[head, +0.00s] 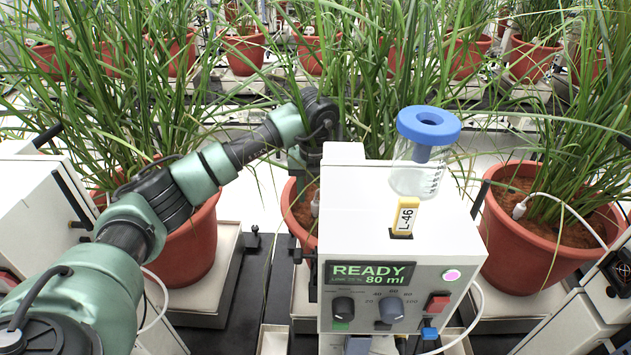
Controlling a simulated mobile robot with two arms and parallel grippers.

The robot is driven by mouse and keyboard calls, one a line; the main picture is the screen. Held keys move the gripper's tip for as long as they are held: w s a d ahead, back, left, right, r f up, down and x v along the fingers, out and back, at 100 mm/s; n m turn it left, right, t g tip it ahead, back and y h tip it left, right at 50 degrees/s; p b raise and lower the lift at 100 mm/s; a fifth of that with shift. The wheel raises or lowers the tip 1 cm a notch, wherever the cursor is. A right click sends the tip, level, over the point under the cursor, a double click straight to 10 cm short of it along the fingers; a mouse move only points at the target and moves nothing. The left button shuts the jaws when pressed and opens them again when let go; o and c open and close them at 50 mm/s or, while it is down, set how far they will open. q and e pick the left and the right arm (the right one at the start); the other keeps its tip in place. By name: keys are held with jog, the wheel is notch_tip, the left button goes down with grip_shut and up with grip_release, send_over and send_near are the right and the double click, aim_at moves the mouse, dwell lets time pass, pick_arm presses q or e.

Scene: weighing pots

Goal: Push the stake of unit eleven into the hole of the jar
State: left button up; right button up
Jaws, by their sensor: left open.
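A clear jar (416,180) with a wide blue ring lid (428,125) stands on top of the white control box (345,205). A blue tube runs down from the lid into the jar. A yellow tag (404,217) marked L-46 stands upright in a dark slot in front of the jar. A white probe (519,210) with a cable is in the soil of the right pot. No number eleven is readable, so I cannot tell which piece is the named stake. My left gripper (307,158) is open, pointing down behind the box's left side, partly hidden. My right gripper is not in view.
The box front has a READY 80 ml display (370,273), knobs and a red switch. Red pots with tall grass stand left (190,250), behind the box (298,215) and right (530,262). Leaves crowd the space around my left arm. White cables hang on both sides.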

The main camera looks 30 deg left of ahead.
aim_at(316, 202)
pick_arm(q)
jog(key=shift+w+a+f, duration=0.1)
jog(key=shift+w+f, duration=0.05)
jog(key=shift+f, duration=0.65)
jog(key=shift+w+f, duration=0.1)
jog(key=shift+f, duration=0.65)
jog(key=shift+c, duration=0.3)
grip_shut()
jog(key=shift+r+p, duration=2.15)
jog(key=shift+r, duration=1)
notch_tip(316, 202, up, 7)
jog(key=p, duration=0.4)
